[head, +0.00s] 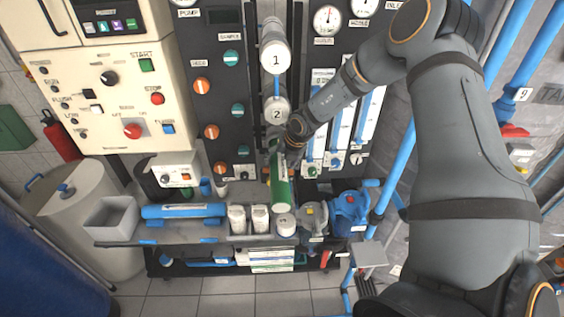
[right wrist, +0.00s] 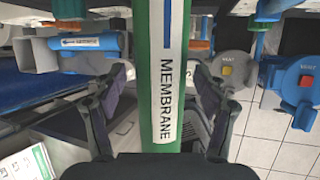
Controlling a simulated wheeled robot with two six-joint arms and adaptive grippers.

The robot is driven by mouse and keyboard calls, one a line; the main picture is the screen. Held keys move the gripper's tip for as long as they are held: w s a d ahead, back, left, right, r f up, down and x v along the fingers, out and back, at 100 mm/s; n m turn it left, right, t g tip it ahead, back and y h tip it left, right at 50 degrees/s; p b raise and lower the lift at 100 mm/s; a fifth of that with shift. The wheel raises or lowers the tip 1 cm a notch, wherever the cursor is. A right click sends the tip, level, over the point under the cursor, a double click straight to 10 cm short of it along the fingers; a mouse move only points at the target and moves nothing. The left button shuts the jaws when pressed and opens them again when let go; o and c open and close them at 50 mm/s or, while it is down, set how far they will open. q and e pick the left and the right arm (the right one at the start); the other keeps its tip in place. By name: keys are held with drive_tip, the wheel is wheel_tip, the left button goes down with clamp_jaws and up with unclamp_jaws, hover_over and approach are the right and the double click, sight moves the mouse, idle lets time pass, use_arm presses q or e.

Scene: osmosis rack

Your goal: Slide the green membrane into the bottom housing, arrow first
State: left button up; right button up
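The green membrane (head: 280,182) is a long green cylinder with a white label. In the head view it is below the white caps marked 1 (head: 275,58) and 2 (head: 276,111), its near end above the bench. My right gripper (head: 292,142) is at its far part. My left gripper is out of view.
Control panels (head: 103,93) and flow meters stand behind.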

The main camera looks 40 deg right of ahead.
sight(280, 156)
drive_tip(key=shift+o, duration=0.2)
drive_tip(key=shift+w+d+r+t, duration=0.15)
drive_tip(key=shift+w+d+r, duration=0.1)
drive_tip(key=shift+w+r, duration=0.3)
drive_tip(key=shift+w+d+r+t, duration=0.15)
drive_tip(key=shift+w+d+r, duration=0.1)
drive_tip(key=shift+w+r, duration=0.3)
drive_tip(key=shift+s+r, duration=0.3)
drive_tip(key=shift+r, duration=0.35)
drive_tip(key=v, duration=0.4)
drive_tip(key=shift+s+d+f, duration=0.1)
drive_tip(key=shift+s+d, duration=0.05)
drive_tip(key=shift+s, duration=0.1)
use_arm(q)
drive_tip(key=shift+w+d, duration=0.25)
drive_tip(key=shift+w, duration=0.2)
use_arm(e)
drive_tip(key=s+r, duration=0.2)
drive_tip(key=s+a+r, duration=0.1)
drive_tip(key=s+r, duration=0.1)
drive_tip(key=shift+s, duration=0.15)
drive_tip(key=shift+s, duration=0.1)
